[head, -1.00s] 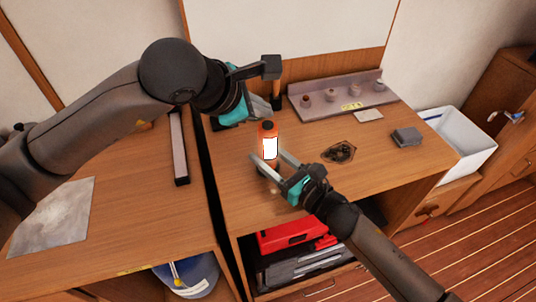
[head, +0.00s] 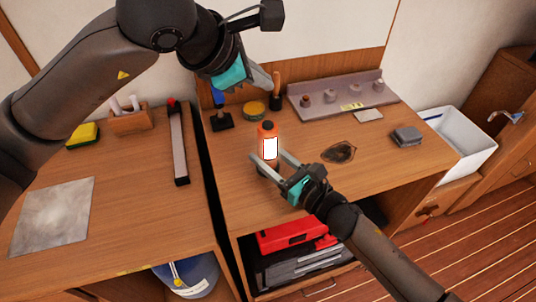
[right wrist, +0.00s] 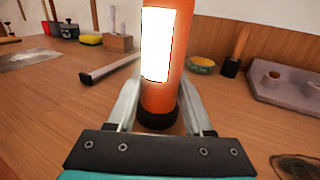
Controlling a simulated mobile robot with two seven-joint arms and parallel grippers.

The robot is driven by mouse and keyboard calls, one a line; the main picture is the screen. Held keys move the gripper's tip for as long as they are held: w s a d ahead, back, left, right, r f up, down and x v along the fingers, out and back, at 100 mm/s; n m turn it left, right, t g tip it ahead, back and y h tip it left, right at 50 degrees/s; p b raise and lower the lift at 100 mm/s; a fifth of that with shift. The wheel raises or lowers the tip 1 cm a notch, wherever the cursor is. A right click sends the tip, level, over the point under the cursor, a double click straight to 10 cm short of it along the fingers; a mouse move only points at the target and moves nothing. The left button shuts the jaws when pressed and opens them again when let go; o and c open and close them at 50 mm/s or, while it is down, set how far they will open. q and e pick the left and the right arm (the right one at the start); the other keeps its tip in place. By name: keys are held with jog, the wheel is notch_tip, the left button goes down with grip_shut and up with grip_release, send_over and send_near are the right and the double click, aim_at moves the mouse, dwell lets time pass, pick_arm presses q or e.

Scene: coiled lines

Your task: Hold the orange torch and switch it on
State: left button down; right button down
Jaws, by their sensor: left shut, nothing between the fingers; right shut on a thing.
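My right gripper (head: 268,165) is shut on the torch's lower body, one finger on each side. In the right wrist view the fingers (right wrist: 160,105) flank the orange body. My left gripper (head: 268,85) is shut and empty, raised above and behind the torch, apart from it.
A grey rack (head: 340,95) with several small pots stands at the back. A yellow-green tin (head: 254,109) and a wooden-handled tool (head: 277,92) stand behind the torch. A dark oval patch (head: 339,152) lies to the right, near a grey block (head: 407,136). A white bin (head: 462,145) stands beyond.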

jog(key=shift+c, duration=1.1)
grip_release()
jog(key=v, duration=1.2)
jog(key=shift+d, duration=0.1)
